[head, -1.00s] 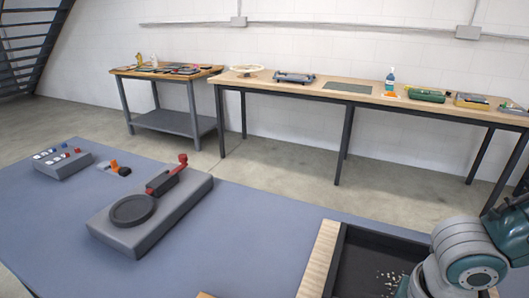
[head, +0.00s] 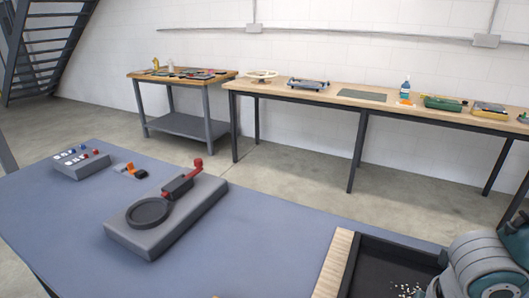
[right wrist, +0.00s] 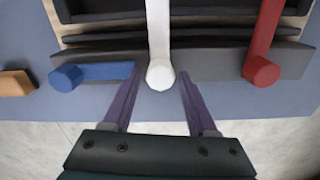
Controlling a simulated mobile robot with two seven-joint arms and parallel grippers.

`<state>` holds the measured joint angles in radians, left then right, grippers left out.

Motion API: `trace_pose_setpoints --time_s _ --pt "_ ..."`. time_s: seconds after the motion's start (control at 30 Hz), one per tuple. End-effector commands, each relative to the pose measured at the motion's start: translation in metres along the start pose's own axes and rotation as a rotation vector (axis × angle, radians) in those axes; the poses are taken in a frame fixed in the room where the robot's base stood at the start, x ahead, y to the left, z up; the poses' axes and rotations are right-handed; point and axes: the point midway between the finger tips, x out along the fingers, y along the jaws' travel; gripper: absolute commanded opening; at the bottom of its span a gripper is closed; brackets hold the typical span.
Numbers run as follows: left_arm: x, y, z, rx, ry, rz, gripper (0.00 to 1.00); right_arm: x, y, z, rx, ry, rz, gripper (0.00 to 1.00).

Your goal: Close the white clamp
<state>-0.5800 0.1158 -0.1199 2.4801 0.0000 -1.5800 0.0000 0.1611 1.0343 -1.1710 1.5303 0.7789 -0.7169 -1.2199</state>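The white clamp (right wrist: 159,38) shows in the right wrist view as a white lever with a rounded knob at its near end. It points away from my right gripper, up the picture. My right gripper (right wrist: 158,84) is open, with one dark finger on each side of the white knob; I cannot tell whether either touches it. A blue clamp (right wrist: 100,72) lies sideways to the left, and a red clamp (right wrist: 263,40) points up the picture to the right. The clamps are not visible in the head view. My left gripper is not in view.
The blue-grey table holds a grey block with a dark disc and red-knobbed lever (head: 165,215), a small switch box (head: 82,163) and a black tray (head: 385,270) with white bits. An orange piece (right wrist: 16,83) lies left of the blue clamp. Workbenches stand by the wall.

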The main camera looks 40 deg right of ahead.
Motion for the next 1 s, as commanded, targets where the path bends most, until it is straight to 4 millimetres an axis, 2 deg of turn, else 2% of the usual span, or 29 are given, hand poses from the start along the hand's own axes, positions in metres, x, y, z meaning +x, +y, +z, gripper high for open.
trace_pose_setpoints --time_s 0.03,0.13,0.37,0.47,0.8,1.0 --pt "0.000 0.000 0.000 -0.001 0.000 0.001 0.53 0.000 0.000 0.000 0.001 0.000 -0.001 0.65" --pt "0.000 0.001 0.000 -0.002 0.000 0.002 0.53 0.000 0.000 0.000 0.001 -0.001 -0.001 0.74" --pt "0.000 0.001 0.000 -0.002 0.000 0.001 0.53 -0.001 0.000 0.001 0.002 -0.002 -0.002 0.74" --pt "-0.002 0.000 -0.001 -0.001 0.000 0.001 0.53 -0.007 0.000 0.001 0.002 -0.002 -0.002 0.74" --pt "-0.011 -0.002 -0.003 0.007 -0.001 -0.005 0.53 -0.068 0.000 0.001 0.000 -0.003 -0.001 0.74" --pt "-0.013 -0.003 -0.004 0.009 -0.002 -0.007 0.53 -0.094 0.000 0.001 0.002 -0.002 0.000 0.74"
